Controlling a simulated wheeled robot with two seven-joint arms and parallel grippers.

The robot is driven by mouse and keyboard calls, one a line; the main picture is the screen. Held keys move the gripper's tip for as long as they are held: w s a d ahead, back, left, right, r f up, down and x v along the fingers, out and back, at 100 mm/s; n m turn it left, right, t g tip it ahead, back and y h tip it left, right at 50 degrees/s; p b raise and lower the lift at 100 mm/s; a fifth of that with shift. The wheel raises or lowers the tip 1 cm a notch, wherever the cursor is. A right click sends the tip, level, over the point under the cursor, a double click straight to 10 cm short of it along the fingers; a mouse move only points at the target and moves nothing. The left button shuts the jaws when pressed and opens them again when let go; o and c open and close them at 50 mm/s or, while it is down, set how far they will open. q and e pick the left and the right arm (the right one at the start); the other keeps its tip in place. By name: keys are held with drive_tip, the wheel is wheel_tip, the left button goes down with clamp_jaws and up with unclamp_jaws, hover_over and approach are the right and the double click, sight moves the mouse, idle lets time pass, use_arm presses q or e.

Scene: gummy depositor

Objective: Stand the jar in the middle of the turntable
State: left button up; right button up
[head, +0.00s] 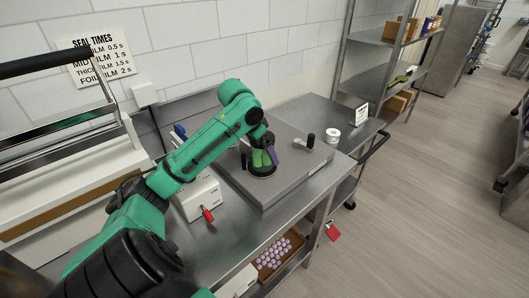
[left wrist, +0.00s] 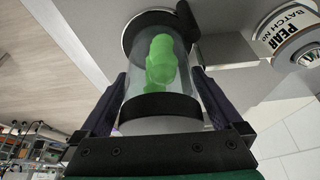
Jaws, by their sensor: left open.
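A clear jar (head: 259,158) with green contents and a dark end stands on a round black disc, the turntable (head: 262,174), on a grey slab. In the left wrist view, the jar (left wrist: 158,65) has a black band at its near end, and the turntable (left wrist: 130,38) shows at its far end. My left gripper (head: 266,155) is open with its purple fingers on either side of the jar. In the left wrist view, the fingers (left wrist: 160,100) flank it; whether they touch it I cannot tell. The jar's exact centring is hard to judge. My right gripper is out of view.
A small dark-knobbed item (head: 310,141) stands on the slab to the right. Beyond it is a white round container (head: 333,135), and a white sign (head: 361,114) stands farther right. A white box (head: 202,194) with a red tag sits left of the slab.

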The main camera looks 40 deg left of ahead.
use_arm(q)
drive_tip(key=v, duration=1.1)
drive_tip(key=shift+r, duration=0.2)
drive_tip(key=shift+s, duration=0.1)
